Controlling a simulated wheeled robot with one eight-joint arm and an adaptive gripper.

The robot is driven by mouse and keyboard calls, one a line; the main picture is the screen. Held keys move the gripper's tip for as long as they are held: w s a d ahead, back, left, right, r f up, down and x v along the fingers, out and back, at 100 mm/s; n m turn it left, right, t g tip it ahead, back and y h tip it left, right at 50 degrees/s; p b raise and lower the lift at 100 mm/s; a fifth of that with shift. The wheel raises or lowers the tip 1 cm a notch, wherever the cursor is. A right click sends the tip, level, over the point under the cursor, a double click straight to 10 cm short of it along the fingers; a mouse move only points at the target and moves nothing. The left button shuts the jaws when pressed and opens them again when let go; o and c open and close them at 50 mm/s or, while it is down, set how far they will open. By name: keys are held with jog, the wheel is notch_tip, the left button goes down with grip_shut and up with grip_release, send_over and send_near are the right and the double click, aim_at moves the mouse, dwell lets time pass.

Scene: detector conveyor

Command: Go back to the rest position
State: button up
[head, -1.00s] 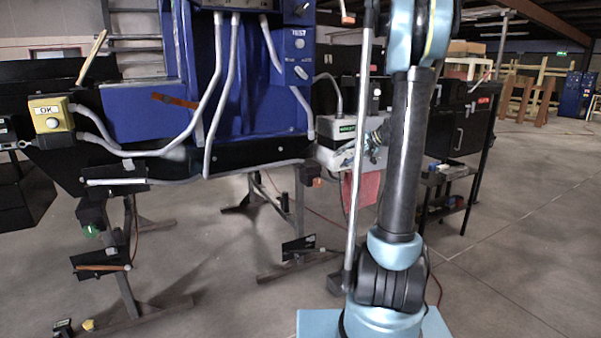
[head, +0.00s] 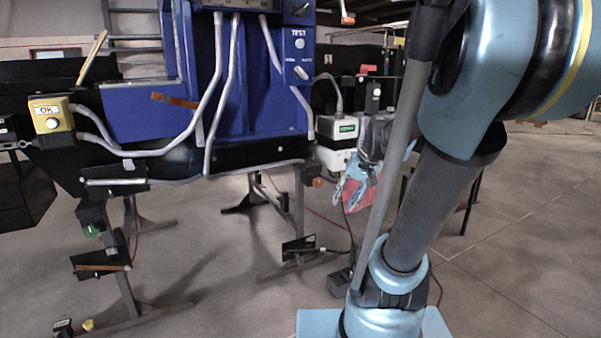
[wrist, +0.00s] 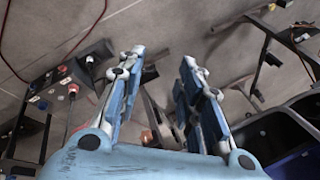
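My gripper (head: 347,193) shows in the head view just right of the blue machine, below a white box, with its fingers pointing down. In the wrist view my gripper (wrist: 163,68) has its two blue-grey fingers apart, with bare floor and stand parts seen between them. It holds nothing that I can see. My arm leans across the right side of the head view.
The blue detector machine (head: 245,75) stands over the conveyor at left, with a yellow OK button box (head: 48,115) beside it. A white box (head: 337,130) with a green label is close to my gripper. Open floor (head: 540,240) lies to the right.

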jog(key=s+d+f+n+h, duration=0.1)
jog(key=s+d+f+h, duration=0.1)
jog(key=s+f, duration=0.2)
jog(key=s+d+f+h, duration=0.1)
jog(key=s+f, duration=0.3)
jog(key=s, duration=0.6)
jog(key=shift+s+d+f+n+g+h, duration=0.15)
jog(key=shift+d+n+g+h, duration=0.2)
jog(key=shift+d, duration=0.5)
jog(key=shift+w+f, duration=0.2)
jog(key=shift+w, duration=0.2)
